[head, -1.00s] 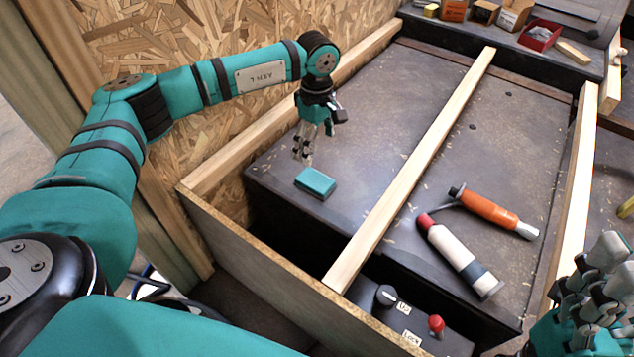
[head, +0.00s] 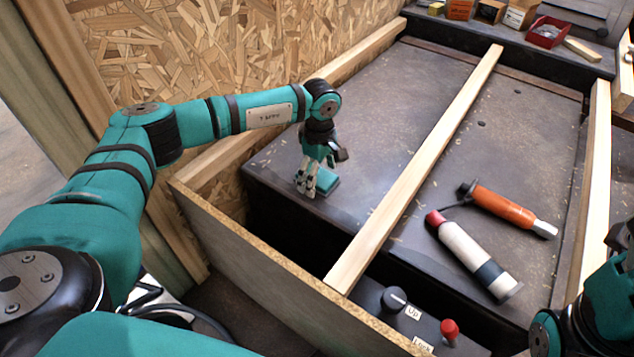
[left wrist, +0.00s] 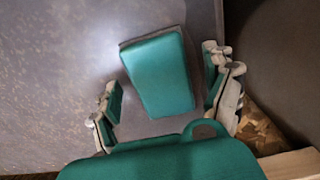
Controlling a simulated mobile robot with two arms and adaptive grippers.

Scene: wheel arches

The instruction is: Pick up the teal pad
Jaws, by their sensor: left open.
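The teal pad (head: 327,181) lies flat on the dark grey surface, near its left front edge, partly hidden behind my left gripper in the head view. My left gripper (head: 306,189) is lowered over the pad from above. In the left wrist view the whole pad (left wrist: 158,73) shows between the open fingers of the left gripper (left wrist: 166,96), one finger on each side, with gaps visible. My right arm shows at the right edge of the head view, its fingers not clearly seen.
A wooden bar (head: 420,165) crosses the surface right of the pad. Beyond it lie an orange tool (head: 503,207) and a white cylinder (head: 472,252). A chipboard wall (head: 240,60) stands at the left. A front panel (head: 290,275) borders a dark gap.

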